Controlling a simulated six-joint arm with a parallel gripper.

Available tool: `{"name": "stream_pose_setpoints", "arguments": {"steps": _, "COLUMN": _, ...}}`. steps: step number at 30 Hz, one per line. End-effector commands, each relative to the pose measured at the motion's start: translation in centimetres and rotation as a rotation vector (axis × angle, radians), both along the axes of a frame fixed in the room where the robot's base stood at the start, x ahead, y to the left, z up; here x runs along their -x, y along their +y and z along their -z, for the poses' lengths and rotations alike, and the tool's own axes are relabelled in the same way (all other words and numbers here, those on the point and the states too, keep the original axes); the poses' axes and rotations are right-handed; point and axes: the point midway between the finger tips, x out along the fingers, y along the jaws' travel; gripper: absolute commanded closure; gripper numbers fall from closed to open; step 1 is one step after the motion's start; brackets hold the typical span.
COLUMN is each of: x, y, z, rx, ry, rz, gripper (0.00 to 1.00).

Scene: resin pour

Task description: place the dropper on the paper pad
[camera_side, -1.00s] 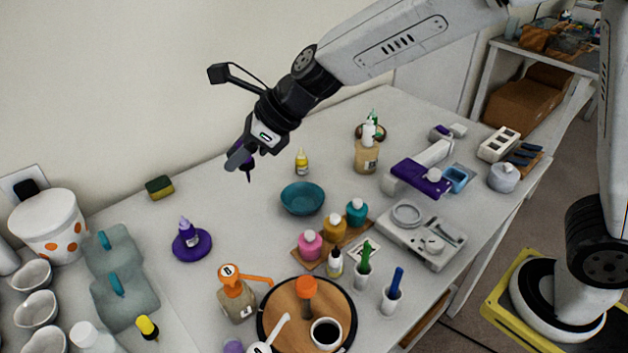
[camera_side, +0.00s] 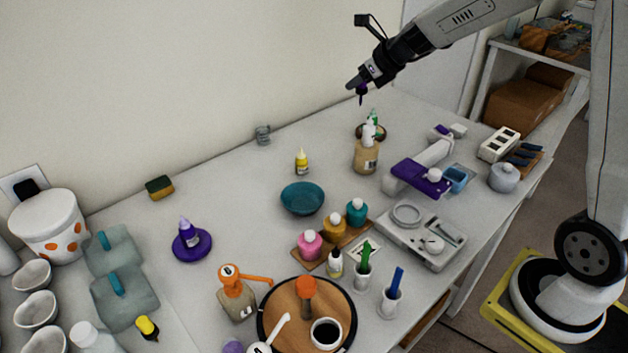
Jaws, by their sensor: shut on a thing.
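The dropper hangs tip down, high above the back edge of the table and clear of everything. A small pale flat piece with printed marks, which looks like the paper pad (camera_side: 375,246), lies at the middle right of the table. It is partly hidden by the green-topped cup and is well below and in front of my gripper.
A wooden tray with pink, amber and teal bottles (camera_side: 334,228) sits left of the pad. A grey tray (camera_side: 423,256) is to its right. White cups with a green (camera_side: 363,278) and a blue stick (camera_side: 390,300) stand in front.

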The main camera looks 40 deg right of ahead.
Motion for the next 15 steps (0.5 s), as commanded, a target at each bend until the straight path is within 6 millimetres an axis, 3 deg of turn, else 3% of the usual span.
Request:
{"name": "stream_pose_setpoints", "arguments": {"steps": 3, "x": 0.9, "y": -4.5, "z": 0.0, "rx": 0.001, "ry": -0.001, "rz": 0.095, "gripper": 1.0}}
{"name": "stream_pose_setpoints", "arguments": {"steps": 15, "x": 6.3, "y": -17.9, "z": 0.0, "rx": 0.0, "ry": -0.003, "rz": 0.395, "gripper": 1.0}}
